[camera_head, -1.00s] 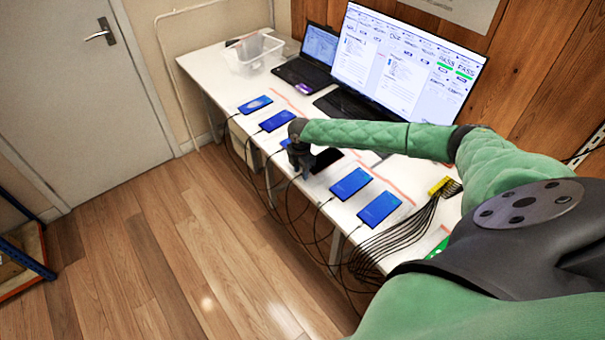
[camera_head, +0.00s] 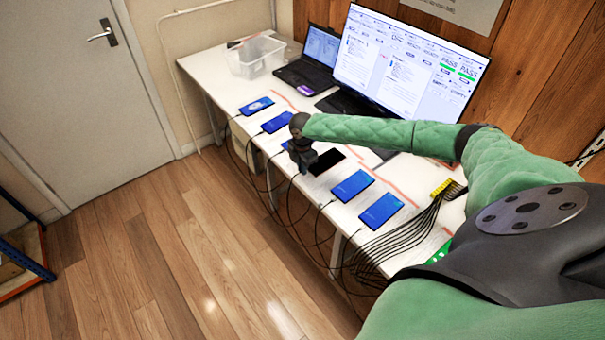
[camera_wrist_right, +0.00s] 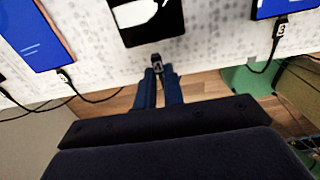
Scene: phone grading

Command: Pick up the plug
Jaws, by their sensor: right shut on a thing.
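My right gripper (camera_head: 304,168) is at the table's front edge, beside a phone with a dark screen (camera_head: 326,162). In the right wrist view the gripper (camera_wrist_right: 159,72) is shut on a small black plug (camera_wrist_right: 157,61). The plug sits between the fingertips, just short of the near edge of the dark phone (camera_wrist_right: 146,20), and looks apart from it. Any cable behind the plug is hidden by the fingers. My left gripper is not in view.
Several blue-screened phones, such as one on the right (camera_head: 380,211), lie in a row with cables over the front edge. A monitor (camera_head: 405,75), a laptop (camera_head: 309,60) and a clear bin (camera_head: 262,68) stand behind. A yellow connector block (camera_head: 441,189) gathers black cables.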

